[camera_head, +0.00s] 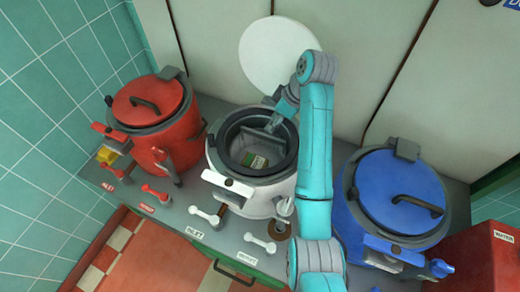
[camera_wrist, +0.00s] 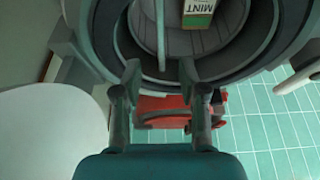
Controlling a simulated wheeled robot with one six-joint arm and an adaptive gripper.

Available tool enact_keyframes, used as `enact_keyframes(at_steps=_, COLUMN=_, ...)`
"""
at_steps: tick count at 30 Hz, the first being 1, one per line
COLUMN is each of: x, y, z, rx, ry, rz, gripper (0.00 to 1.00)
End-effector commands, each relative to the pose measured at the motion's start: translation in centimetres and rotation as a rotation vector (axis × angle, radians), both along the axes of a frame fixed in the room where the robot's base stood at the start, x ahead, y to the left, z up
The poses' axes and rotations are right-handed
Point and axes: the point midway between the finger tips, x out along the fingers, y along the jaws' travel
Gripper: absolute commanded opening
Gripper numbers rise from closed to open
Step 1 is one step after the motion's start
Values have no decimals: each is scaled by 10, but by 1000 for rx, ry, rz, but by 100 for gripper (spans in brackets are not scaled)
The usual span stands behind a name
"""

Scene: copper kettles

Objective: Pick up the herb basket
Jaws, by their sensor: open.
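The white kettle (camera_head: 262,190) stands open in the middle of the counter, its round lid raised against the wall behind. Inside it is a grey round container (camera_head: 238,148), which looks like the herb basket, with a pale bar (camera_head: 262,138) across its top. A green and white packet marked MINT (camera_head: 255,161) lies inside. In the wrist view the bar (camera_wrist: 160,35) runs upright between the fingers' line, and the MINT packet (camera_wrist: 199,13) is at the top. My gripper (camera_wrist: 160,75) is open and empty, over the kettle's rear rim. Contact with the bar cannot be told.
A red kettle (camera_head: 148,108) with its lid shut stands at left, a blue kettle (camera_head: 400,195) with its lid shut at right. The white lid (camera_head: 280,52) stands upright behind the white kettle. Levers (camera_head: 207,215) and labels line the counter front.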

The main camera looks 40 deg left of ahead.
Motion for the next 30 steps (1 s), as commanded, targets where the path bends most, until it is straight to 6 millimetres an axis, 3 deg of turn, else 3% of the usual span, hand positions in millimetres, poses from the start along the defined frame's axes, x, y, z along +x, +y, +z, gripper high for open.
enact_keyframes(at_steps=6, x=-3, y=12, z=-31, rx=-2, ry=2, rz=1, gripper=42)
enact_keyframes(at_steps=14, x=-5, y=19, z=-48, rx=-1, ry=1, rz=0, gripper=42)
enact_keyframes(at_steps=24, x=-9, y=34, z=-87, rx=0, ry=1, rz=0, gripper=42)
enact_keyframes(at_steps=30, x=-9, y=36, z=-93, rx=0, ry=0, rz=0, gripper=42)
